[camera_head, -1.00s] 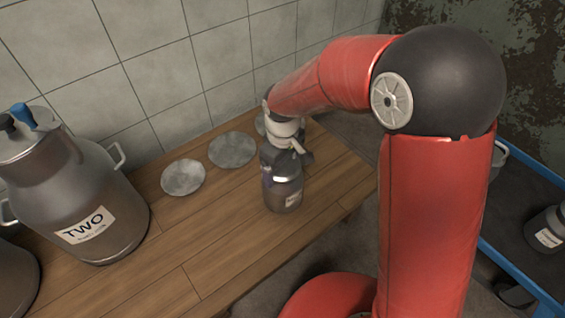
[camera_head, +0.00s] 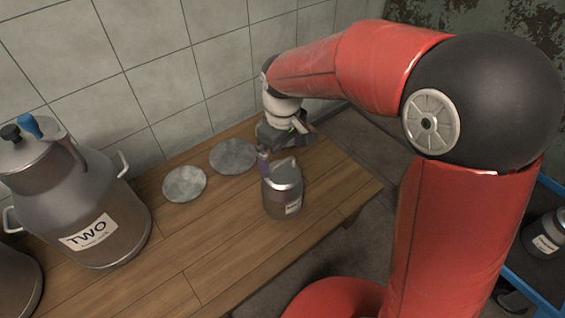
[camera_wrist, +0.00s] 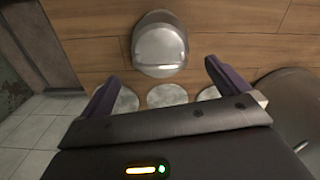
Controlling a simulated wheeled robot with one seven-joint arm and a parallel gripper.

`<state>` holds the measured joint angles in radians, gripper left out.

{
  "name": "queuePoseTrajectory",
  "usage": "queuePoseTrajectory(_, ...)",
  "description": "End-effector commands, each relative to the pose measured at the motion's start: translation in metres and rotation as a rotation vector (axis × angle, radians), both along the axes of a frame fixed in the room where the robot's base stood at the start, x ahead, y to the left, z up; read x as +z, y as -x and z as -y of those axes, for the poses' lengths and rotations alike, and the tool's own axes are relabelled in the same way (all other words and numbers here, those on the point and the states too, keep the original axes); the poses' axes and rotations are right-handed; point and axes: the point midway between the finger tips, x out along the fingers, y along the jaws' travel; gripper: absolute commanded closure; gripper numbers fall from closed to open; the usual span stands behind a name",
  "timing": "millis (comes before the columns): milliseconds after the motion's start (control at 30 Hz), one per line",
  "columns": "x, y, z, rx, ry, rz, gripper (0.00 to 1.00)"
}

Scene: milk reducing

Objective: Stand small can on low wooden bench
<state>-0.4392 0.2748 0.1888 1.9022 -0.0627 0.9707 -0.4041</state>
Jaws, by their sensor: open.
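The small can (camera_head: 283,198), metal with a white label, stands upright on the low wooden bench (camera_head: 215,255), near its right end. In the wrist view the can (camera_wrist: 160,48) lies ahead of the fingertips, centred between them and apart from them. My gripper (camera_head: 264,160) is open and empty, just behind the can in the head view. Its two purple-dark fingers (camera_wrist: 164,82) are spread wide in the wrist view. The fingers are partly hidden behind the can in the head view.
A large can labelled TWO (camera_head: 85,205) stands on the bench at the left. Flat grey discs (camera_head: 185,184) lie along the wall side. A tiled wall backs the bench. A blue-edged cart (camera_head: 520,285) with another can (camera_head: 545,236) is at the right. The bench front is clear.

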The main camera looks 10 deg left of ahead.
Motion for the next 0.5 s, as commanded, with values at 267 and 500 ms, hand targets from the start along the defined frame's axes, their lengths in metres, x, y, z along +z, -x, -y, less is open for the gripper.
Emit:
queuePoseTrajectory(267, 0.034, 0.0, 0.0, 0.0, -0.001, 0.0, 0.0)
queuePoseTrajectory(500, 0.037, 0.0, 0.001, -0.004, -0.001, 0.002, 0.0)
